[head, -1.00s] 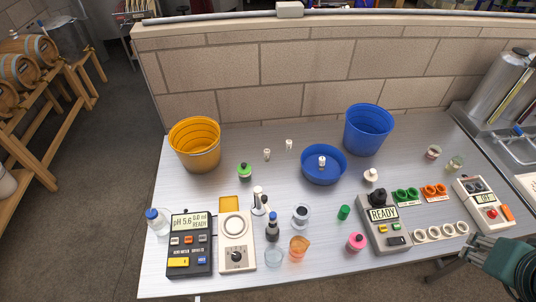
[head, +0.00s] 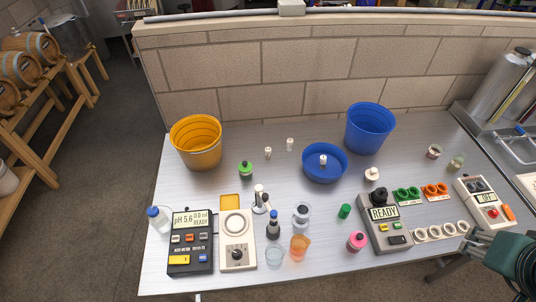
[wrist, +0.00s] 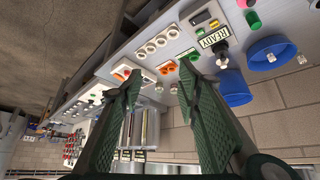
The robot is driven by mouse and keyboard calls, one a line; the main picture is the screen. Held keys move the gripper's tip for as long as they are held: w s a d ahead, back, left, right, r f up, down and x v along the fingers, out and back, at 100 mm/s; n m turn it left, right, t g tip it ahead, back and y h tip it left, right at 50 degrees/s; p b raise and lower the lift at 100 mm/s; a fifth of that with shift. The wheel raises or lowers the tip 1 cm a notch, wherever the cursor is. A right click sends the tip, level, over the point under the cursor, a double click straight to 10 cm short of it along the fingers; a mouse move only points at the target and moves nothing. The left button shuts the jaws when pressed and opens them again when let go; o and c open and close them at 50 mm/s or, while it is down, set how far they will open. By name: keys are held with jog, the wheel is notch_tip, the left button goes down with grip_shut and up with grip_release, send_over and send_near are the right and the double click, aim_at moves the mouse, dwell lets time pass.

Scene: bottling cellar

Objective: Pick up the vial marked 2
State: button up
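No number 2 is legible, so I cannot tell which vial bears it. Small white-topped vials stand on the table: one (head: 268,153) right of the yellow bucket and another (head: 290,144) just beyond it. A third (head: 323,160) stands in the round blue basin (head: 309,173). The basin also shows in the wrist view (wrist: 264,61). My gripper (wrist: 158,76) is open and empty in the wrist view, its green fingers wide apart, in front of the devices at the table's right end. In the head view only part of my arm shows, at the lower right.
A yellow bucket (head: 196,148) and a blue bucket (head: 369,130) stand near the brick wall (head: 270,75). Meters, bottles and a READY device (head: 384,222) crowd the front. A sink (head: 516,148) is at right. The table between yellow bucket and basin is fairly clear.

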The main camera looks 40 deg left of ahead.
jog(key=w+a+r+n+g+y, duration=0.15)
jog(key=w+a+n, duration=0.25)
jog(key=w+a, duration=0.6)
jog(key=w+a+n+g, duration=0.25)
jog(key=w+a, duration=0.45)
jog(key=a, duration=0.6)
jog(key=n+g+h, duration=0.2)
jog(key=n+g, duration=0.1)
jog(key=n, duration=0.8)
send_over(268, 149)
jog(key=f, duration=2.4)
jog(key=shift+d+f, duration=0.25)
jog(key=shift+a+f, duration=0.15)
jog(key=shift+f, duration=0.1)
jog(key=shift+f, duration=1.2)
